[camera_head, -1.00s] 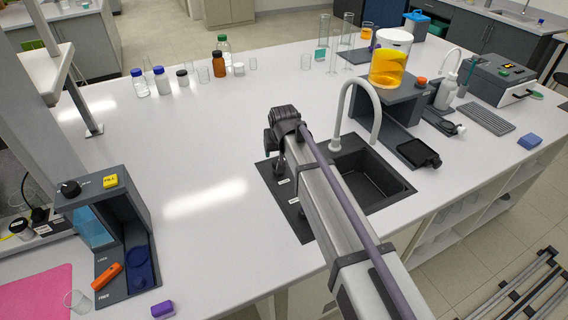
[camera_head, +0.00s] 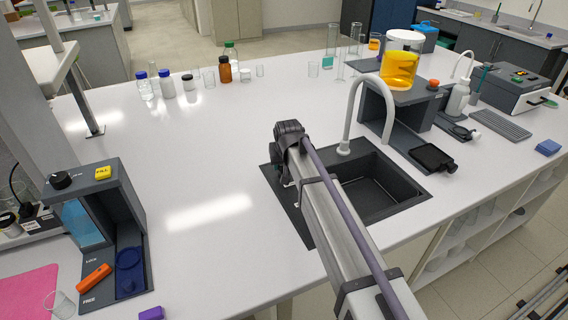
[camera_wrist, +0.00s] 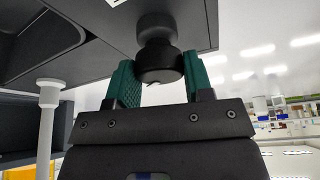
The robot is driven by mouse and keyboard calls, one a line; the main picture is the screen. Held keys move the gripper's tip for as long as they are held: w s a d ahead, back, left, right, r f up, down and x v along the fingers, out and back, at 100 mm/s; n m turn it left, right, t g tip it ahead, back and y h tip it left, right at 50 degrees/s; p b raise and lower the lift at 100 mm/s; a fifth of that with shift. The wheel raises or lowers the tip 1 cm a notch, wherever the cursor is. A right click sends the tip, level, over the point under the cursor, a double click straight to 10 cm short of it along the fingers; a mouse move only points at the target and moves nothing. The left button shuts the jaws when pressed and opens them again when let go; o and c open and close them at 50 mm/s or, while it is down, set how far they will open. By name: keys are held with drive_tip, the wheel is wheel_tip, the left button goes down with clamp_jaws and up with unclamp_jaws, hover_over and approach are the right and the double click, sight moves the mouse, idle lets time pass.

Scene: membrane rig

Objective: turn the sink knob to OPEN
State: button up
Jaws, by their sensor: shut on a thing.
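The black sink knob (camera_wrist: 158,62) shows at the top middle of the wrist view, on a dark panel. My gripper (camera_wrist: 160,78) has its green fingers on either side of the knob and is shut on it. In the head view my arm reaches over the left part of the dark sink (camera_head: 408,205). I cannot read the knob's setting in either view.
The white curved faucet (camera_head: 352,105) stands at the sink's back edge and shows in the wrist view. A grey stand with a yellow-filled vessel (camera_head: 400,72) is to the right. Several bottles stand at the back.

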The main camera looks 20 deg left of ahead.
drive_tip(key=c, duration=0.3)
drive_tip(key=n+y, duration=0.1)
drive_tip(key=n, duration=0.2)
drive_tip(key=shift+g, duration=0.3)
drive_tip(key=o, duration=0.9)
drive_tip(key=p+v, duration=1)
drive_tip(key=shift+s+d+r, duration=0.1)
drive_tip(key=shift+d+r, duration=0.05)
drive_tip(key=shift+r, duration=0.25)
